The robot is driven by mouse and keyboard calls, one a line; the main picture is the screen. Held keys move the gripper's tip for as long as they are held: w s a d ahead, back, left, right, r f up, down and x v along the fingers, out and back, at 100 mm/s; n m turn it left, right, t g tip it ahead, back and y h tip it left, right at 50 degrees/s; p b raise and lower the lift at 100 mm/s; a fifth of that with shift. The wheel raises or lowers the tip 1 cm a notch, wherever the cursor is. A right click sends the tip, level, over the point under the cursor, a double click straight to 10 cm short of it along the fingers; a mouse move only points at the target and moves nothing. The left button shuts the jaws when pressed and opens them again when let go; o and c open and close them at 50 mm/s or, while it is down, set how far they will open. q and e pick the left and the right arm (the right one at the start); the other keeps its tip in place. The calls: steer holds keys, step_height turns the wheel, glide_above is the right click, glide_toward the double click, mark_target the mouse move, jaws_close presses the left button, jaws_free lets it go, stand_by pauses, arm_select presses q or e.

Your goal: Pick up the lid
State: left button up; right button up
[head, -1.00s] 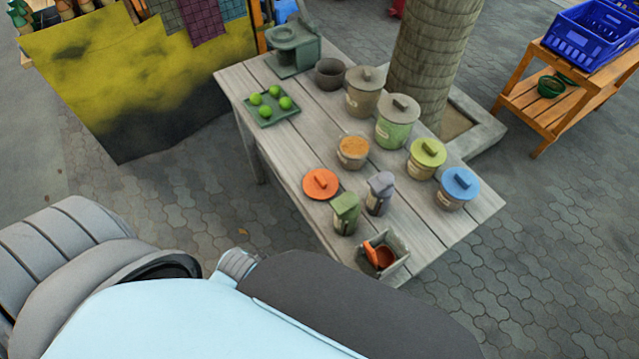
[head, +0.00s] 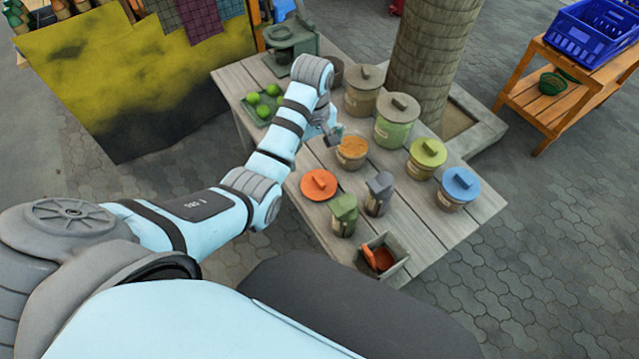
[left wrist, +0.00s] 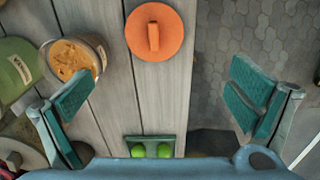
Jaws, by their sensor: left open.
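The orange lid (head: 319,185), round with a bar handle, lies flat on the grey wooden table beside an open jar of orange-brown contents (head: 351,153). My left gripper (head: 331,134) is above the table near that jar, behind the lid. In the left wrist view the lid (left wrist: 155,31) is at the top middle, ahead of my spread, empty left gripper (left wrist: 162,94). The open jar (left wrist: 74,58) is near the left finger there. My right gripper is not in view.
Lidded jars in beige, green, yellow (head: 427,157) and blue (head: 458,187) stand on the table's right side. Green fruits lie on a tray (left wrist: 128,144).

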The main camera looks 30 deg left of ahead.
mark_target(319, 182)
arm_select(q)
steer(key=shift+n, duration=0.3)
steer(key=f+b, duration=0.1)
steer(key=f, duration=0.3)
steer(key=f+b, duration=0.1)
steer(key=f, duration=0.4)
steer(key=f+b, duration=0.2)
steer(key=f, duration=0.2)
steer(key=shift+w+d+f, duration=0.3)
steer(key=shift+w+d, duration=0.05)
steer(key=shift+d, duration=0.05)
steer(key=shift+r, duration=0.1)
steer(key=shift+c, duration=0.2)
steer(key=c, duration=1)
steer(key=shift+s, duration=0.25)
steer(key=c, duration=0.4)
steer(key=shift+d, duration=0.1)
